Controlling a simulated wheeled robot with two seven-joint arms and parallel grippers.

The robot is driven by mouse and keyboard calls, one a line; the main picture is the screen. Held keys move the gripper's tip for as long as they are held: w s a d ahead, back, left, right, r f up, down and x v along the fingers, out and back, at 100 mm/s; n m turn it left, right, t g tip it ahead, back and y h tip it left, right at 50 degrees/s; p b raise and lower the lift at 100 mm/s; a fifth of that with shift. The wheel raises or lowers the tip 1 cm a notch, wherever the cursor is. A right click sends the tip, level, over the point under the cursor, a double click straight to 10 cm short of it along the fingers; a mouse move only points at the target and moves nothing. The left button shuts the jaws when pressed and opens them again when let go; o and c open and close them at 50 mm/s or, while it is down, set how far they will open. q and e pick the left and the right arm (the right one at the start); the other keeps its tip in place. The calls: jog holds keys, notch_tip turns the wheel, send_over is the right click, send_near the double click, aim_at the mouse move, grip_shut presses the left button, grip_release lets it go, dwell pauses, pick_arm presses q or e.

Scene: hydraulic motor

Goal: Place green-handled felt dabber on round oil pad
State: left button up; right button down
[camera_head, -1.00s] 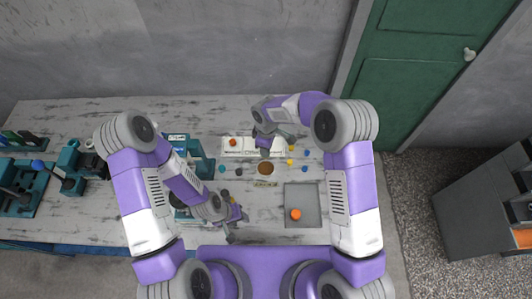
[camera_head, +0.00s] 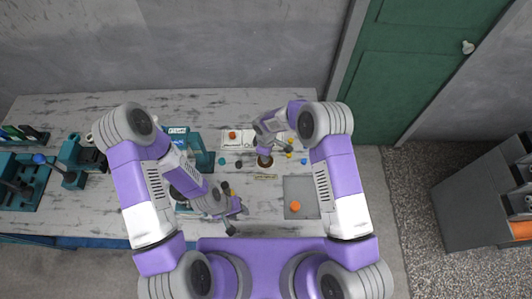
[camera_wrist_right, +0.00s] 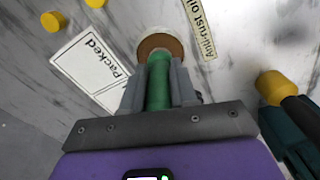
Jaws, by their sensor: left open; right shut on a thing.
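The green-handled felt dabber (camera_wrist_right: 158,85) is upright between the fingers of my right gripper (camera_wrist_right: 160,82) in the right wrist view. Its felt end is hard to make out. The round oil pad, a brown disc with a pale rim (camera_wrist_right: 160,42), lies just beyond the fingertips, in line with the dabber. I cannot tell whether they touch. In the head view my right gripper (camera_head: 265,153) is over the pad (camera_head: 266,165) and hides most of it. My left gripper (camera_head: 231,229) is open and empty near the table's front.
An "Anti-rust Oil" label (camera_wrist_right: 201,25) lies beside the pad. A grey tray (camera_head: 300,187) with an orange ball (camera_head: 295,206) is at right. Teal fixtures (camera_head: 203,160) stand at left.

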pick_arm(q)
jog(key=shift+f, duration=0.25)
pick_arm(e)
jog(key=shift+f, duration=0.2)
pick_arm(q)
jog(key=shift+r, duration=0.1)
pick_arm(e)
jog(key=c, duration=0.9)
grip_release()
jog(key=shift+r, duration=0.1)
pick_arm(q)
jog(key=shift+r, duration=0.1)
pick_arm(e)
jog(key=shift+r, duration=0.1)
pick_arm(q)
jog(key=shift+r, duration=0.1)
pick_arm(e)
jog(key=shift+r, duration=0.25)
pick_arm(q)
jog(key=shift+f+b, duration=0.4)
jog(key=shift+f, duration=0.1)
pick_arm(e)
notch_tip(320, 180, up, 12)
jog(key=shift+f, duration=0.2)
